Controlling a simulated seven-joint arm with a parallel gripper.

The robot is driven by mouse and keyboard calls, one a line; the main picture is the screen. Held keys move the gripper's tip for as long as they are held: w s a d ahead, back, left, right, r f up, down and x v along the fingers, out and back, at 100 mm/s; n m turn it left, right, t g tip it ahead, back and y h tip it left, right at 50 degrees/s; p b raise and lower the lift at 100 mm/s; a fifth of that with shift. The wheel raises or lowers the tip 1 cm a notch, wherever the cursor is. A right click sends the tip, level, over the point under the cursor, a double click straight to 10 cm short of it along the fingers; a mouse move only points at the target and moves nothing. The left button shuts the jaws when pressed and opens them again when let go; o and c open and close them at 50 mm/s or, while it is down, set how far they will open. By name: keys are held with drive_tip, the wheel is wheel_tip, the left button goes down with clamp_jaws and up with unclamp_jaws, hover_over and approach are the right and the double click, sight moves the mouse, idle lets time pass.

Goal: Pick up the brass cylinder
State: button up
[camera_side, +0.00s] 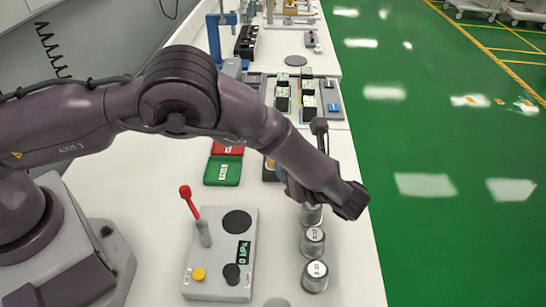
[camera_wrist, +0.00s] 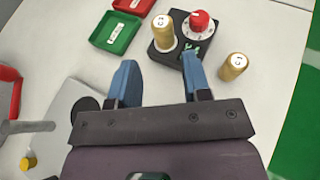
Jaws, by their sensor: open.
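Two brass cylinders with pale labelled tops show in the wrist view. One brass cylinder (camera_wrist: 163,35) stands upright on a dark block (camera_wrist: 174,58). The other brass cylinder (camera_wrist: 233,67) stands on the white table to the right of the block. My gripper (camera_wrist: 158,62) is open, its two blue fingers spread and nothing visible between them. The block and the cylinder on it lie beyond the fingertips; the loose cylinder is beyond and right of the right finger. In the side view my arm mostly hides this area.
The dark block also carries a white dial with a red knob (camera_wrist: 199,20). Green (camera_side: 222,171) and red trays lie left of it. A grey control box (camera_side: 222,255) with a red-tipped lever (camera_side: 193,203) stands nearer. Several grey cylinders (camera_side: 314,275) line the table's right side.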

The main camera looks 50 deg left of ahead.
drive_tip(key=x, duration=1)
drive_tip(key=shift+w, duration=0.15)
drive_tip(key=c, duration=0.8)
